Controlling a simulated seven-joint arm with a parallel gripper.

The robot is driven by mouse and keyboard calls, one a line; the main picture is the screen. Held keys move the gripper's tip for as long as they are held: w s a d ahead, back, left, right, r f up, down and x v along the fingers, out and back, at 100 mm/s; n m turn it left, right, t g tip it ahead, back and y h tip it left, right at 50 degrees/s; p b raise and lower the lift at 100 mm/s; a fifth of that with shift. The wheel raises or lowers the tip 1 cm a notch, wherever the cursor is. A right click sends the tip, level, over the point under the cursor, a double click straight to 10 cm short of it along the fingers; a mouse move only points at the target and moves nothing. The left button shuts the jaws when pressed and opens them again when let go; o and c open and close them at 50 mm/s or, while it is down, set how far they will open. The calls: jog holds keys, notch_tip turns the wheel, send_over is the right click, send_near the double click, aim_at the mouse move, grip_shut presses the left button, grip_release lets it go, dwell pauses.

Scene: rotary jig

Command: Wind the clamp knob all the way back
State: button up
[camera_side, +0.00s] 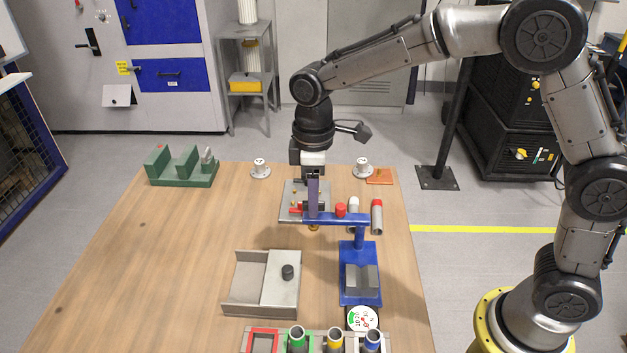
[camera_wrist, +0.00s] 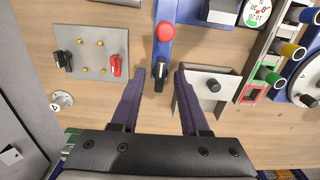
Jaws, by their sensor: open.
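The blue clamp (camera_side: 359,232) stands on the table, its arm reaching left to a spot under my gripper. A black clamp knob (camera_wrist: 160,71) sits at the arm's end in the wrist view. A red ball (camera_wrist: 165,32) is on the same arm and also shows in the side view (camera_side: 340,210). A brass end (camera_side: 313,227) shows below the arm. My gripper (camera_wrist: 158,75) is open, pointing down, with one finger on each side of the knob and gaps visible. In the side view the fingers (camera_side: 313,194) hide the knob.
A grey plate (camera_wrist: 90,42) with black and red levers lies beside the clamp. A grey box (camera_side: 250,283) with a black knob stands in front. A gauge (camera_side: 362,319) and a rack of coloured tubes are nearest. A green fixture (camera_side: 183,170) stands back left; the left table is clear.

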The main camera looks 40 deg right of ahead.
notch_tip(320, 180, up, 14)
dwell(0.4)
jog(key=shift+f, duration=0.15)
